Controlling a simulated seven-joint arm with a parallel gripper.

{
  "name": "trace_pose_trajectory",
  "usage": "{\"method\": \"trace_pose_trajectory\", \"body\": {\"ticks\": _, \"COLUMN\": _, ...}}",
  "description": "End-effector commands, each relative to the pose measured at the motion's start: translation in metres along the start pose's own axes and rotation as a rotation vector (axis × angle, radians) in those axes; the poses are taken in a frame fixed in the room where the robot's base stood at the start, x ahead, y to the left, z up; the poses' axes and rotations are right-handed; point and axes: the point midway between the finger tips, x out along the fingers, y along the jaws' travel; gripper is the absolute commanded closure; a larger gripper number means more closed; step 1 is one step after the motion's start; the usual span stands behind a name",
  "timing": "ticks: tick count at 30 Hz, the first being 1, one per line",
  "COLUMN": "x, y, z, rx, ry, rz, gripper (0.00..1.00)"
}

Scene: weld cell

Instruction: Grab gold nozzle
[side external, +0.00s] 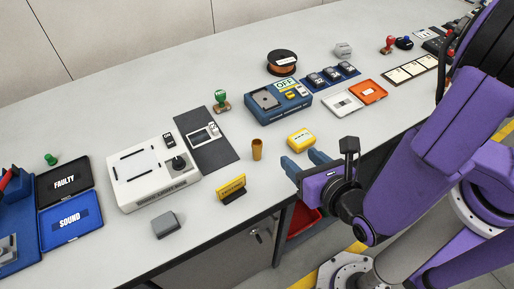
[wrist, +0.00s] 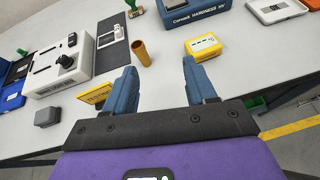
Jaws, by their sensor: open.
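The gold nozzle (side external: 257,149) is a small brass-coloured tube standing upright on the grey bench. In the wrist view the nozzle (wrist: 142,52) shows beyond my fingers, a little left of the middle. My gripper (side external: 302,162) has blue fingers and is at the bench's front edge, to the right of the nozzle and apart from it. In the wrist view my gripper (wrist: 158,72) is open, with nothing between its fingers.
A yellow box (side external: 301,139) stands right of the nozzle, near my fingers. A yellow sign (side external: 231,187) stands front left of it. A dark mat (side external: 207,153) and a white machine (side external: 152,172) lie to the left. A blue tester (side external: 277,102) stands behind.

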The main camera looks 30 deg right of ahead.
Motion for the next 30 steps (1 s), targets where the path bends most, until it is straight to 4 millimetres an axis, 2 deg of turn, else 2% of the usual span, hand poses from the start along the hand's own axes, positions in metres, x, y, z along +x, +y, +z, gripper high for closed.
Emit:
{"method": "trace_pose_trajectory", "body": {"ticks": 3, "x": -0.008, "y": 0.018, "z": -0.015, "rx": -0.093, "ry": -0.02, "rz": 0.083, "gripper": 0.44}}
{"method": "trace_pose_trajectory", "body": {"ticks": 8, "x": -0.008, "y": 0.028, "z": -0.023, "rx": -0.136, "ry": -0.029, "rz": 0.125, "gripper": 0.44}}
{"method": "trace_pose_trajectory", "body": {"ticks": 11, "x": 0.004, "y": 0.029, "z": -0.022, "rx": -0.136, "ry": -0.029, "rz": 0.123, "gripper": 0.44}}
{"method": "trace_pose_trajectory", "body": {"ticks": 24, "x": 0.084, "y": 0.038, "z": -0.021, "rx": -0.133, "ry": -0.027, "rz": 0.122, "gripper": 0.44}}
{"method": "trace_pose_trajectory", "body": {"ticks": 30, "x": 0.106, "y": 0.042, "z": -0.021, "rx": -0.133, "ry": -0.028, "rz": 0.125, "gripper": 0.44}}
